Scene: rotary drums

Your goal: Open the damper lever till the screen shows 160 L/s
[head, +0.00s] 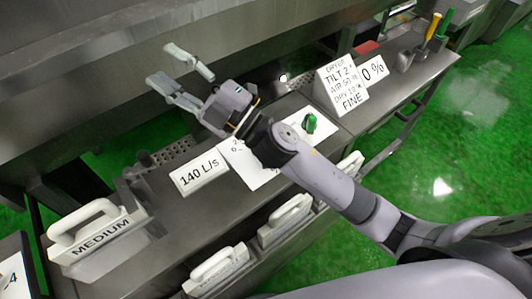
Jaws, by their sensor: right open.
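The screen (199,172) is a white plate on the steel console and reads 140 L/s. A green knob or lever (309,122) stands on a white plate to its right; I cannot tell whether this is the damper lever. A dark upright part (128,192) at the console's left end is also unclear. My right gripper (160,64) is open and empty, reaching over the console beyond the screen, with its fingers apart and touching neither. My right arm hides part of the console and a printed sheet beside the screen. My left gripper is out of view.
A handled block marked MEDIUM (98,237) sits at the left end. More white handled pieces (218,268) line the console's front. A sign (343,86) reading TILT and FINE and a 0 % plate (373,70) stand at the right. A large steel body (90,60) rises behind.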

